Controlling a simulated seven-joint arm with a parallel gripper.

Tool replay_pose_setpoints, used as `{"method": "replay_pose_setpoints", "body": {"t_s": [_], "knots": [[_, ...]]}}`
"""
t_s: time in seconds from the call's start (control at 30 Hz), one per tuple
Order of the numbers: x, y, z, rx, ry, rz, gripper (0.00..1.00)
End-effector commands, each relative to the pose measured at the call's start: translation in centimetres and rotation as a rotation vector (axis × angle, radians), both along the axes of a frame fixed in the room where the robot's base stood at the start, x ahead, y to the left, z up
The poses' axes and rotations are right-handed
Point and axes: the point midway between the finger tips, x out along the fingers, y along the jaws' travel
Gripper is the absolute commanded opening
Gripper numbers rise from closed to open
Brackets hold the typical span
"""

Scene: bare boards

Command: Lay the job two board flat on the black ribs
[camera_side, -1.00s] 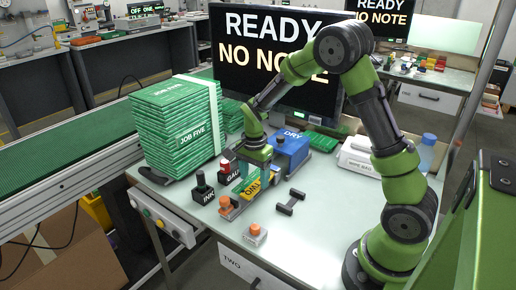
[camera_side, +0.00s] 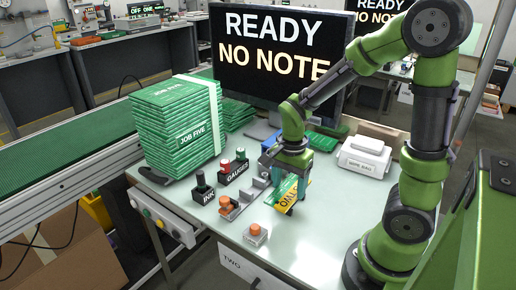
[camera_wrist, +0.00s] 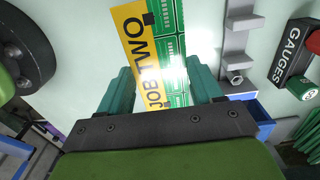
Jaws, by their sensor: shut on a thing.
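The job two board is green with a yellow strip reading JOB TWO. It hangs tilted from my gripper (camera_side: 289,172) in the side view, with the yellow strip (camera_side: 287,197) low and facing the camera. In the wrist view the board (camera_wrist: 172,45) lies between the two teal fingers of my gripper (camera_wrist: 162,88), which is shut on it. The board is over the table, to the right of the grey fixture. The black ribs are mostly or wholly hidden behind the board, so I cannot tell whether it touches them.
The INK pot (camera_side: 203,190) and GAUGES block (camera_side: 233,170) are further left. An orange button box (camera_side: 256,235) is in front. A white box (camera_side: 366,155) stands right.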

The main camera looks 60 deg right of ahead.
Motion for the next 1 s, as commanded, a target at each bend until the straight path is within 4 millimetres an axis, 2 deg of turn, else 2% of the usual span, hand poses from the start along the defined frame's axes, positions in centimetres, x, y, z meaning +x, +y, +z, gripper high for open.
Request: {"method": "replay_pose_setpoints", "body": {"t_s": [0.1, 0.2, 0.53, 1.0], "knots": [[-1.8, 0.4, 0.2, 0.000, -0.002, 0.001, 0.34], [-2.4, 0.3, 0.4, 0.000, -0.002, -0.001, 0.34], [0.9, -4.1, 2.7, -0.002, -0.001, -0.004, 0.34], [1.1, -4.3, 2.4, 0.000, 0.001, 0.000, 0.34]]}}
